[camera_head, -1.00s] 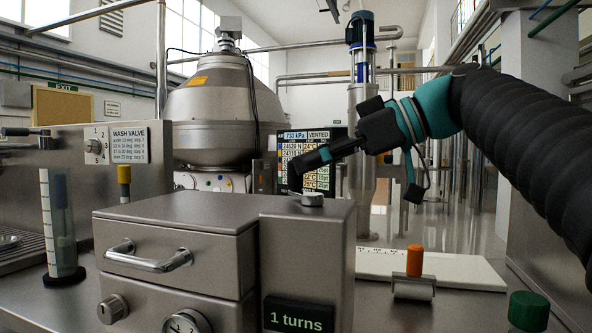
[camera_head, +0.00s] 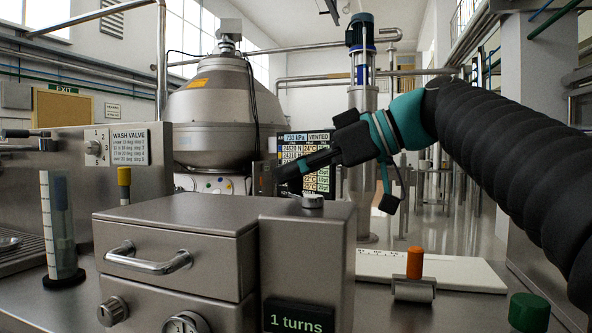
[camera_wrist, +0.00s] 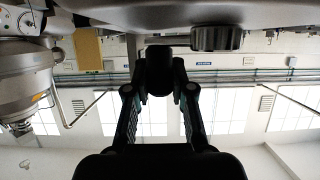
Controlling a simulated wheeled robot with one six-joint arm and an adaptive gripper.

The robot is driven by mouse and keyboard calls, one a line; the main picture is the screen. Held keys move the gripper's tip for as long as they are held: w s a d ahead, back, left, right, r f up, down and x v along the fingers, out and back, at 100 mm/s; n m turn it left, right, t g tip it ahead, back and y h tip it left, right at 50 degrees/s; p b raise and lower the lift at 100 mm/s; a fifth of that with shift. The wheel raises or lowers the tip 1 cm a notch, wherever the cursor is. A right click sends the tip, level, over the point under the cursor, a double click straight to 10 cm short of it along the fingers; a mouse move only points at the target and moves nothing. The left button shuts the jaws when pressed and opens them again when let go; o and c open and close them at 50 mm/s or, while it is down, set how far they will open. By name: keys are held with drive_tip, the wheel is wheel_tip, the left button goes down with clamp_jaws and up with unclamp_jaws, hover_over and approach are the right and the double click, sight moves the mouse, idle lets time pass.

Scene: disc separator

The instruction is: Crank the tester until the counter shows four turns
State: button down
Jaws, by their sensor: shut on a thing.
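The tester (camera_head: 180,212) is a grey metal box at the front, with a drawer handle and a taller right-hand block. Its counter (camera_head: 298,317) reads "1 turns". The crank's round metal hub (camera_head: 312,201) sits on top of the block. It also shows in the wrist view (camera_wrist: 217,38), beside the fingers. My gripper (camera_head: 285,172) reaches in from the right over the block, behind and left of the hub. In the wrist view my gripper (camera_wrist: 159,88) is shut on the dark crank grip (camera_wrist: 159,68) between its fingers. The crank's lower arm is mostly hidden.
A graduated cylinder (camera_head: 60,230) stands left of the tester. A white board (camera_head: 455,272), an orange-capped tube (camera_head: 414,263) in a metal holder and a green cap (camera_head: 529,311) lie to the right. A screen (camera_head: 318,165) stands behind the gripper.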

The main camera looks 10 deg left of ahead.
drive_tip(key=shift+d+m+t, duration=0.1)
drive_tip(key=shift+m+t, duration=0.2)
